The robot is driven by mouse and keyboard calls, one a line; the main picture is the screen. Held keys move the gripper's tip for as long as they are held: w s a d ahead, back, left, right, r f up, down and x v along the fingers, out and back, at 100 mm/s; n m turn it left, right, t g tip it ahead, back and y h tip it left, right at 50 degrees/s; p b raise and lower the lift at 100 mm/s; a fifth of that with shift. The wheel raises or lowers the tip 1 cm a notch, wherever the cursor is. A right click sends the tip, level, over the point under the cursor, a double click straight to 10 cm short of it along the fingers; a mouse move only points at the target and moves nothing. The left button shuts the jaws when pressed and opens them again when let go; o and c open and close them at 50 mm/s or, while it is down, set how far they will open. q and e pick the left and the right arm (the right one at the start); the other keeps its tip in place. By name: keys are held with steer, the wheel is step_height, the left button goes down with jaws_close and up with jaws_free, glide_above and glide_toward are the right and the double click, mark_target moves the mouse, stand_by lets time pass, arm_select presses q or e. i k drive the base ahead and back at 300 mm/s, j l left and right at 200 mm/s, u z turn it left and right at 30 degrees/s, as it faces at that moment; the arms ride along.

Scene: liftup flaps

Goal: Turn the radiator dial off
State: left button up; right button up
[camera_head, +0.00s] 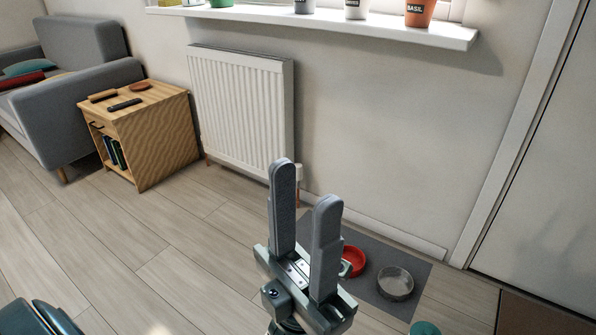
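The white radiator (240,105) hangs on the wall left of centre, with vertical ribs. At its lower right corner a small white piece, apparently the dial (299,173), shows above a copper-coloured pipe. It is mostly hidden behind my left gripper's finger, so its setting cannot be read. My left gripper (305,188) points up in front of this corner, with its two grey fingers apart and nothing between them. It appears nearer to the camera than the dial, with no visible contact. My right gripper is not in view.
A wooden side table (160,140) stands left of the radiator, with a grey sofa (85,85) beyond. A grey mat (415,268) with a red bowl (353,262) and a grey bowl (395,283) lies right of my gripper. A windowsill (400,30) with pots juts out above. Open floor lies left.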

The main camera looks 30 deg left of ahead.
mark_target(299, 166)
steer(key=i+j+z, duration=0.1)
steer(key=j, duration=0.25)
steer(key=i+j+z, duration=0.1)
steer(key=j, duration=0.25)
steer(key=i+j+z, duration=0.1)
steer(key=i+j, duration=0.15)
steer(key=j, duration=0.15)
steer(key=i+j, duration=0.1)
steer(key=j, duration=0.25)
steer(key=i+j+z, duration=0.15)
steer(key=j, duration=0.25)
steer(key=j+z, duration=0.1)
steer(key=j, duration=0.3)
steer(key=i, duration=0.05)
